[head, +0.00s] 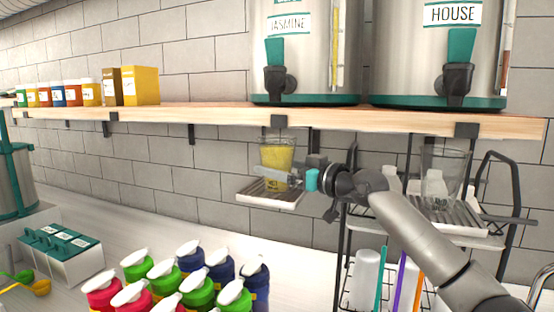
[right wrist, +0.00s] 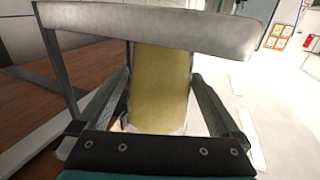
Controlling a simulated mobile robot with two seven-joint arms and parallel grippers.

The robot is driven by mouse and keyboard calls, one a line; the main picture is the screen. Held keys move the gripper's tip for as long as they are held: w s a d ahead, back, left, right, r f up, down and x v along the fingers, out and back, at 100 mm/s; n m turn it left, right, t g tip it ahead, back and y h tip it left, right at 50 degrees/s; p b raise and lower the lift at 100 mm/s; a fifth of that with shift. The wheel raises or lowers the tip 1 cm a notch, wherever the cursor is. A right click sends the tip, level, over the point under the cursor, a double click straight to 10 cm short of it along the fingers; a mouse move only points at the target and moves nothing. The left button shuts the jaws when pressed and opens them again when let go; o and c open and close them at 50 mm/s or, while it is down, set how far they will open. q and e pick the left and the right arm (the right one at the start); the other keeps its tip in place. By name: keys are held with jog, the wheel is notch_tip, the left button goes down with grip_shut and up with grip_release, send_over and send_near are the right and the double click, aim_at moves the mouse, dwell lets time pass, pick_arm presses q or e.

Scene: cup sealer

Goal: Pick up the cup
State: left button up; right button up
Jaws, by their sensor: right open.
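A clear cup (head: 278,155) filled with yellow drink stands upright on a small drip tray (head: 268,199) below the shelf, under the Jasmine dispenser. My right gripper (head: 275,178) comes in from the right at the cup's lower half. It is open, with the fingers to either side of the cup. In the right wrist view the cup (right wrist: 160,88) fills the space between the two fingers of my right gripper (right wrist: 161,80). I cannot tell whether either finger touches it. My left gripper is not in view.
The wooden shelf (head: 200,115) runs just above the cup, carrying the Jasmine dispenser (head: 300,60) and House dispenser (head: 430,45). A wire rack (head: 345,250) with another clear cup (head: 447,170) stands at right. Several capped bottles (head: 190,285) stand below on the white counter (head: 130,225).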

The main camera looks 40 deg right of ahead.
jog(key=shift+w, duration=0.35)
jog(key=shift+a, duration=0.1)
jog(key=c, duration=1.5)
grip_shut()
jog(key=shift+r, duration=0.1)
